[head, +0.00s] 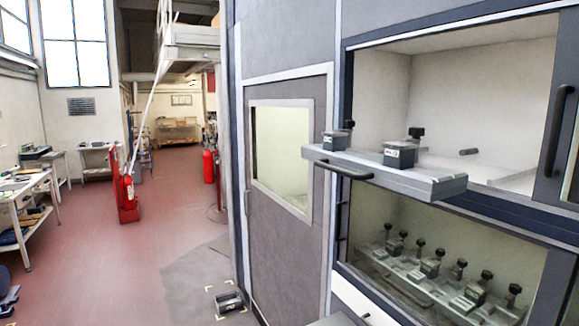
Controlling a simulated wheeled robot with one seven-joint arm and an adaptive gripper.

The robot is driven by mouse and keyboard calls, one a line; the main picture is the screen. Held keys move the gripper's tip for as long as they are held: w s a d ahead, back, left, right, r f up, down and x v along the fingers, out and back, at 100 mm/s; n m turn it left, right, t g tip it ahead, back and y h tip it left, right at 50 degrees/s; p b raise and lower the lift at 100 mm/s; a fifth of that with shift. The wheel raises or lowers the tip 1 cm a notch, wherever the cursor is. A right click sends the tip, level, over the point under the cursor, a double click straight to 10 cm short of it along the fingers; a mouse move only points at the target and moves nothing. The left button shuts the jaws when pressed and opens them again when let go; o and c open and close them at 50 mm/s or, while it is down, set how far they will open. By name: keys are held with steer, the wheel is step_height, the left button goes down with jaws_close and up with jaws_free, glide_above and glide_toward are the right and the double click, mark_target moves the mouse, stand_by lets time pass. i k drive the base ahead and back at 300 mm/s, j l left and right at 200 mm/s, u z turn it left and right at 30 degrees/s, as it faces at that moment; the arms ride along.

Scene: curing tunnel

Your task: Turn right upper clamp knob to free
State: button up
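The grey upper tray (425,180) juts out of the open upper chamber and carries two dark clamp blocks. The right upper clamp block (398,154) has a pale label on its front. Its black knob (417,133) stands upright behind the block, to the right. The left upper clamp block (335,140) has a similar black knob (349,125). I cannot tell from here whether either knob is at clamped or free. My gripper is not in view, and nothing covers the right knob.
A black bar handle (345,170) runs along the tray's front. The sliding door with a tall handle (557,130) borders the opening at right. The lower chamber holds several clamps with black knobs (487,275). Open red floor (100,270) lies to the left, with red extinguishers (127,192).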

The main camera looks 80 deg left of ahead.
mark_target(416, 132)
steer(key=u, duration=2.6)
